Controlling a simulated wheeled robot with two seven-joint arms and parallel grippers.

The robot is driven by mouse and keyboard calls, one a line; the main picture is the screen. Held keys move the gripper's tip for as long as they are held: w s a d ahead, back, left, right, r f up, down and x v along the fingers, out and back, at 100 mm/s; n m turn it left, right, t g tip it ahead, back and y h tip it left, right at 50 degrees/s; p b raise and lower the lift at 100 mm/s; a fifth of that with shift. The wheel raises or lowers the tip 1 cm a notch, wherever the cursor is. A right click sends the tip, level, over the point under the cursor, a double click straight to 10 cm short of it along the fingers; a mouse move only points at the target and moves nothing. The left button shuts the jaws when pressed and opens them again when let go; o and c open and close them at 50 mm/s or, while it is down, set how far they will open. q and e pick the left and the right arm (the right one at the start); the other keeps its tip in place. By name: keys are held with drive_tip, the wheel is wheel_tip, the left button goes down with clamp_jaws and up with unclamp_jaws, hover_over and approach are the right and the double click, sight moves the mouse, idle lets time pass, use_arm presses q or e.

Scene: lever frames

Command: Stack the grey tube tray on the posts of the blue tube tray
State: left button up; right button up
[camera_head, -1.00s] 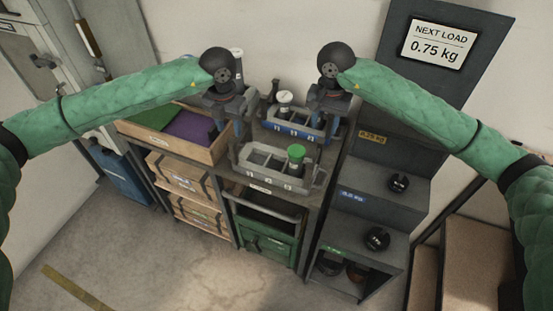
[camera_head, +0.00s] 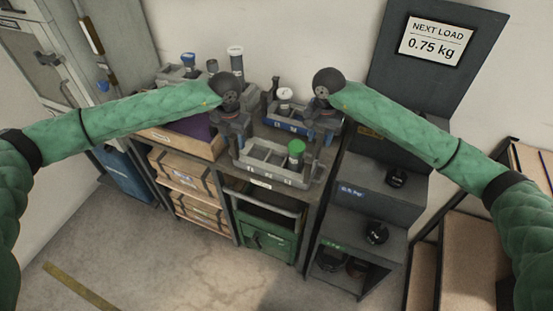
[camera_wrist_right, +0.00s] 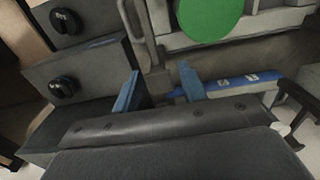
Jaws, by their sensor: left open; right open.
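The grey tube tray (camera_head: 262,174) stands level at the front of the bench top, with a green-capped tube (camera_head: 296,152) in its right part. The blue tube tray (camera_head: 283,125) stands behind it, holding a white-capped tube (camera_head: 285,95). My left gripper (camera_head: 236,143) is open at the grey tray's left end. My right gripper (camera_head: 321,139) is open near its right end, in front of the blue tray's right end. In the right wrist view its blue fingers (camera_wrist_right: 158,88) are apart, close to the grey tray's end (camera_wrist_right: 146,42); contact cannot be told. The posts are not clear.
A wooden box (camera_head: 200,145) stands left of the trays, with another grey tray (camera_head: 180,75) behind it. A dark bottle (camera_head: 275,88) is near the blue tray. Dark stepped shelves with black weights (camera_head: 396,177) stand at the right.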

use_arm(q)
drive_tip(key=shift+s+r, duration=0.15)
drive_tip(key=shift+r, duration=0.05)
drive_tip(key=shift+c, duration=0.4)
use_arm(e)
drive_tip(key=shift+s+r, duration=0.15)
drive_tip(key=shift+r, duration=0.05)
drive_tip(key=shift+c, duration=0.4)
use_arm(q)
drive_tip(key=shift+s+r, duration=0.1)
drive_tip(key=c, duration=0.4)
use_arm(e)
drive_tip(key=shift+s, duration=0.1)
drive_tip(key=c, duration=0.4)
use_arm(q)
drive_tip(key=c, duration=0.3)
use_arm(e)
drive_tip(key=c, duration=0.3)
use_arm(q)
drive_tip(key=shift+a, duration=0.1)
clamp_jaws()
use_arm(e)
clamp_jaws()
drive_tip(key=shift+d+r, duration=0.1)
